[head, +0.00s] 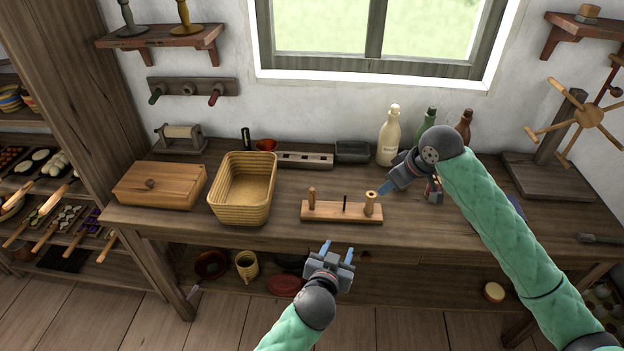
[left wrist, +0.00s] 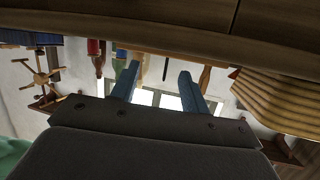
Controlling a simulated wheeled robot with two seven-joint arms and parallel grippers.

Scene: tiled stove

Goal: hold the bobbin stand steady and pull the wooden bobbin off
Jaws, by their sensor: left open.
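The bobbin stand (head: 335,213) is a low wooden bar near the front edge of the workbench, with upright pegs. The wooden bobbin (head: 370,204) is on its right end, upright. A thin dark peg stands in the middle and a wooden post (head: 312,196) at the left. My left gripper (head: 338,250) is open and empty, in front of the bench edge and apart from the stand. Its two blue fingers (left wrist: 158,82) show empty in the left wrist view. My right gripper (head: 386,188) is just right of the bobbin; its finger gap is unclear, as is any contact.
A woven basket (head: 243,209) and a lidded wooden box (head: 160,186) stand left of the stand. Bottles (head: 389,136) stand behind my right gripper. A wooden wheel device (head: 545,178) is at the right. Bench space between basket and stand is clear.

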